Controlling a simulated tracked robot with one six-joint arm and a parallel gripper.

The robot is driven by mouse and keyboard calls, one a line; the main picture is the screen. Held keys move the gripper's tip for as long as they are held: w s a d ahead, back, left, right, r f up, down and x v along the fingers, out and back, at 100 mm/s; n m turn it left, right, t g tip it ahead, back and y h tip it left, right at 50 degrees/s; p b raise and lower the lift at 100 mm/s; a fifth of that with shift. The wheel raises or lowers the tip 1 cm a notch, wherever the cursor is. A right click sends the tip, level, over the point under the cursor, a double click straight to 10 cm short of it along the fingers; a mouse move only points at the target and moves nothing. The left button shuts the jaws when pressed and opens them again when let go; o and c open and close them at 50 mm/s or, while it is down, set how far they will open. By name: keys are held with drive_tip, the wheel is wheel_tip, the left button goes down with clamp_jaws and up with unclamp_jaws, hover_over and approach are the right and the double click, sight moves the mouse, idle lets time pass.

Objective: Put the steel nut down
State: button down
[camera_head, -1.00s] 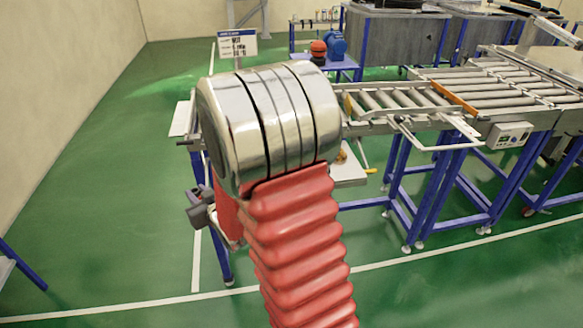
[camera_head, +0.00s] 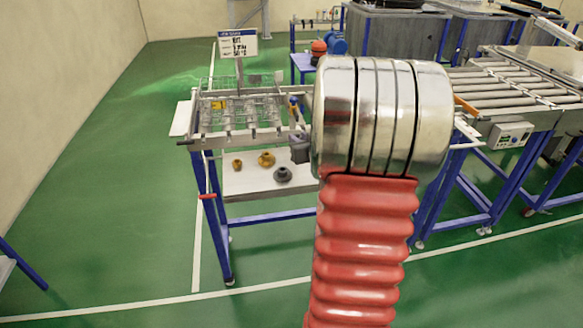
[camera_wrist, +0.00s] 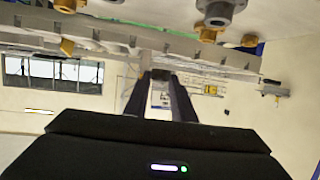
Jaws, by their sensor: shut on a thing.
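My gripper (camera_wrist: 160,80) reaches forward in the wrist view, its two dark fingers close together at the tips. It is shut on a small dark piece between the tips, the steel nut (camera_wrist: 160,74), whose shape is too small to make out. In the head view the dark gripper body (camera_head: 300,149) shows just left of my arm, in front of the right end of the rack station; its fingertips and the nut cannot be made out there.
A wire rack (camera_head: 240,112) stands on the blue-legged station. On the white shelf (camera_head: 245,186) below lie a dark grey flanged part (camera_head: 283,174) and brass-coloured parts (camera_head: 266,159). A roller conveyor (camera_head: 510,85) stands at the right. The green floor (camera_head: 110,190) at left is clear.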

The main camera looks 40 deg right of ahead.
drive_tip(key=shift+s+d+r, duration=0.2)
drive_tip(key=shift+s+d, duration=0.25)
drive_tip(key=shift+d, duration=0.15)
hover_over(304, 170)
drive_tip(key=shift+w+f, duration=0.1)
drive_tip(key=shift+f, duration=3.05)
drive_tip(key=shift+f, duration=1.9)
drive_tip(key=c, duration=2)
unclamp_jaws()
drive_tip(key=shift+f, duration=0.1)
drive_tip(key=shift+o, duration=1.2)
